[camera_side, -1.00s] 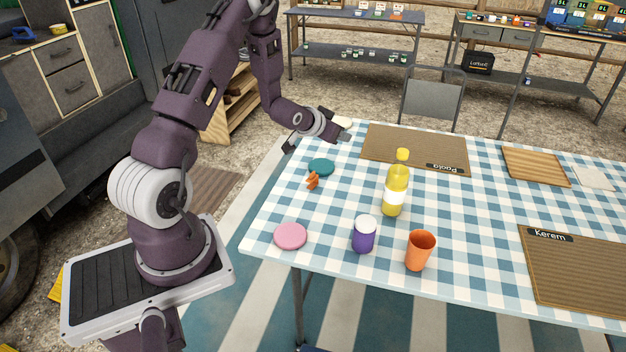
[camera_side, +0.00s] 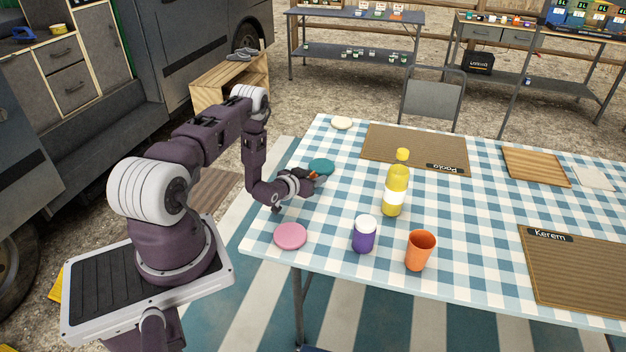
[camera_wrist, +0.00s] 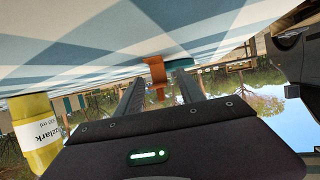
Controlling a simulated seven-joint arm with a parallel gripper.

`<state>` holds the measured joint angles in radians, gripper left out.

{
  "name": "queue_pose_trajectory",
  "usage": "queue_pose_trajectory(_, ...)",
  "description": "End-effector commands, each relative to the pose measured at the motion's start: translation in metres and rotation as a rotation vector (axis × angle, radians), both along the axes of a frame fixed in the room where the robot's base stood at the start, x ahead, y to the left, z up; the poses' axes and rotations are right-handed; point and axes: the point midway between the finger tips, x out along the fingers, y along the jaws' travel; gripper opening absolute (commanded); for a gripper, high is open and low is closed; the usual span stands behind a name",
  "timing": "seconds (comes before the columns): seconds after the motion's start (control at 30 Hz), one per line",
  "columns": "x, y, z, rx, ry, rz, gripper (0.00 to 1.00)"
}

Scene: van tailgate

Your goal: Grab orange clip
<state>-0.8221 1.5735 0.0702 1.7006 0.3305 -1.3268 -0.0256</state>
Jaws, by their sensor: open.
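The orange clip (camera_side: 314,176) lies on the checked tablecloth just in front of the teal disc (camera_side: 322,166), mostly hidden by my gripper in the side view. My gripper (camera_side: 312,183) is low over the table beside the clip. In the wrist view my two fingers (camera_wrist: 160,88) are spread apart, with the orange clip (camera_wrist: 156,76) showing between and just beyond their tips. I cannot tell whether either finger touches it. The teal disc (camera_wrist: 181,64) shows behind the clip.
A white disc (camera_side: 342,123) and the Paolo mat (camera_side: 400,146) lie toward the back. Open tablecloth lies between the clip and bottle.

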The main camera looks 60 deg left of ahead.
Motion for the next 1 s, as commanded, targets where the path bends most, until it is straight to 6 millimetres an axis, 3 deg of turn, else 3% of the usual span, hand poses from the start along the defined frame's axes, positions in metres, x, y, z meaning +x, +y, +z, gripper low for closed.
queue_pose_trajectory(0.1, 0.000, 0.000, 0.000, 0.000, 0.000, 0.000, 0.42)
queue_pose_trajectory(0.3, 0.000, 0.000, 0.000, 0.000, 0.001, 0.000, 0.02)
queue_pose_trajectory(0.33, 0.000, 0.000, 0.000, 0.000, 0.001, 0.000, 0.00)
queue_pose_trajectory(0.7, 0.000, 0.000, 0.007, 0.000, 0.000, 0.000, 0.00)
queue_pose_trajectory(0.77, 0.000, 0.000, 0.016, 0.001, -0.001, 0.001, 0.00)
queue_pose_trajectory(1.0, 0.000, 0.001, 0.075, 0.002, -0.001, 0.001, 0.00)
